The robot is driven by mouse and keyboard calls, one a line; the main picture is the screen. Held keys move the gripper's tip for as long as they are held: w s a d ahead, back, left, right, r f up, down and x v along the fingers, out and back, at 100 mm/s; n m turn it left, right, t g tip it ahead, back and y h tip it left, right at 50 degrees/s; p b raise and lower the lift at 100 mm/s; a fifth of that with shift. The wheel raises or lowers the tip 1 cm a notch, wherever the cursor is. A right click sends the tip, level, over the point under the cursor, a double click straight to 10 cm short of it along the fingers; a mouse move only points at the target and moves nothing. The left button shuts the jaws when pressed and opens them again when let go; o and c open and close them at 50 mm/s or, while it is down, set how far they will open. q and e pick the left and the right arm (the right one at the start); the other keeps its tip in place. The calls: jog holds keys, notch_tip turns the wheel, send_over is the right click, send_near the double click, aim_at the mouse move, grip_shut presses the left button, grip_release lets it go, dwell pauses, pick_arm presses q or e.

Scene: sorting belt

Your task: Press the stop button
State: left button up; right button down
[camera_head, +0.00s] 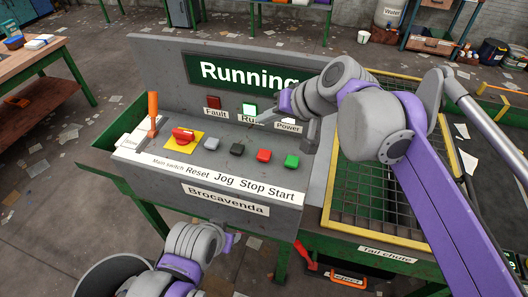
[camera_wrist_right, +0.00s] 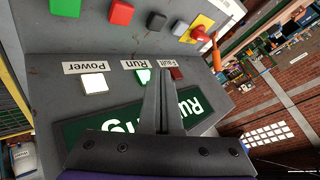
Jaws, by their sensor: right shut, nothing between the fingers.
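The stop button (camera_head: 264,156) is a red square button on the sloped grey console, above the "Stop" label and between the black jog button (camera_head: 237,149) and the green start button (camera_head: 292,161). It also shows in the right wrist view (camera_wrist_right: 121,12), near the top edge. My right gripper (camera_head: 254,124) is shut and empty, above the console near the lit "Run" lamp and apart from the stop button. Its closed fingers (camera_wrist_right: 160,82) show in the right wrist view, below the row of buttons.
The grey reset button (camera_head: 211,144) and red main switch (camera_head: 183,135) on a yellow plate lie left of the jog button. An orange-handled lever (camera_head: 153,112) stands further left. A green "Running" sign (camera_head: 243,73) is behind. A yellow-framed grate (camera_head: 371,193) lies right.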

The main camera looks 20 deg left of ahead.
pick_arm(q)
jog(key=shift+f, duration=0.1)
pick_arm(e)
jog(key=shift+f, duration=0.15)
jog(key=b, duration=0.5)
send_over(267, 157)
notch_tip(267, 157, down, 8)
jog(key=shift+r, duration=0.25)
pick_arm(q)
notch_tip(267, 157, down, 7)
jog(key=s, duration=0.2)
jog(key=shift+g, duration=0.3)
pick_arm(e)
jog(key=shift+w+f, duration=0.1)
jog(key=shift+f, duration=0.45)
pick_arm(q)
jog(key=shift+s, duration=0.15)
pick_arm(e)
jog(key=shift+f, duration=0.1)
jog(key=shift+f, duration=0.3)
